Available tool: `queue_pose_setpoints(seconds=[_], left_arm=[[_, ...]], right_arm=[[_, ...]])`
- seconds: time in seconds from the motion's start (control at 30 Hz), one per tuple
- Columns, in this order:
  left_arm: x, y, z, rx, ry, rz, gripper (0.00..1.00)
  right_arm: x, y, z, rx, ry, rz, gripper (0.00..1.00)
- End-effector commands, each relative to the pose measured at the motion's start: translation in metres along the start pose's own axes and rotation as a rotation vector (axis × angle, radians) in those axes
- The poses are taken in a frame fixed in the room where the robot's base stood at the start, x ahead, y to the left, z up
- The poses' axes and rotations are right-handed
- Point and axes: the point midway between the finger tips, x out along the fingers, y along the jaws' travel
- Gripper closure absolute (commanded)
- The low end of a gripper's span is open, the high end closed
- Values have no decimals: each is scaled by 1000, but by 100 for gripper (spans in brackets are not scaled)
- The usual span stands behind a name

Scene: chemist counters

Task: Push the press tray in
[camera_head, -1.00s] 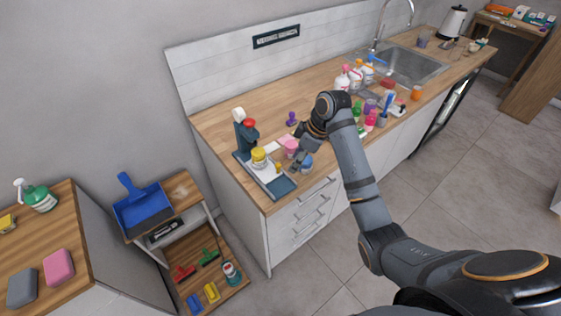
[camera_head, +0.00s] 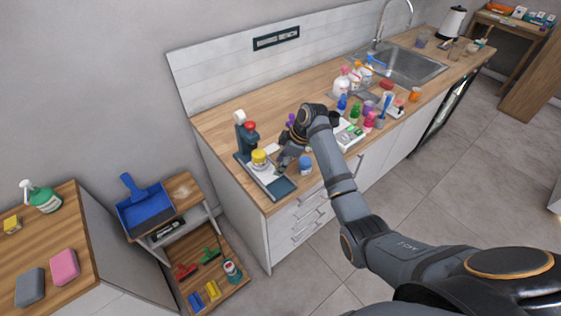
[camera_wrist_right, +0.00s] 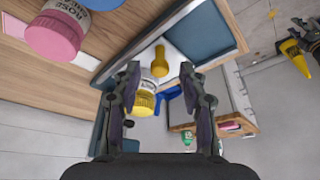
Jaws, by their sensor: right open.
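The press (camera_head: 246,140) is a dark blue stand with a red top part, at the left end of the counter. Its tray (camera_head: 282,188) sticks out toward the counter's front edge, with a white part and a dark blue front end. A yellow-lidded jar (camera_head: 259,158) stands on the white part. In the right wrist view, the tray (camera_wrist_right: 204,38) lies beyond my fingers, with a yellow knobbed piece (camera_wrist_right: 159,62) and the yellow jar (camera_wrist_right: 146,97) between or behind them. My right gripper (camera_head: 280,168) is open beside the tray's right side. Contact cannot be told. My left gripper is out of view.
A blue jar (camera_head: 306,163) stands right of the tray, and a pink jar (camera_wrist_right: 54,34) shows in the wrist view. Several bottles and cups crowd the counter toward the sink (camera_head: 407,66). A low shelf with a blue dustpan (camera_head: 145,208) is at left.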

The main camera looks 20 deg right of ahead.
Motion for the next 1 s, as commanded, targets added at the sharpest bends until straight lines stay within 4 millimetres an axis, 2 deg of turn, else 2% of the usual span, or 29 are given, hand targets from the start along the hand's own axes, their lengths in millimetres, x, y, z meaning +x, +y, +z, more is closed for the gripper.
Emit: queue_pose_setpoints(seconds=[0.3,0.6,1.0], left_arm=[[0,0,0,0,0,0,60],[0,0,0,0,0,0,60],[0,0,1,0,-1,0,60]], right_arm=[[4,0,0,0,0,1,59],[4,0,0,0,0,1,100],[4,3,-3,0,1,2,100]])
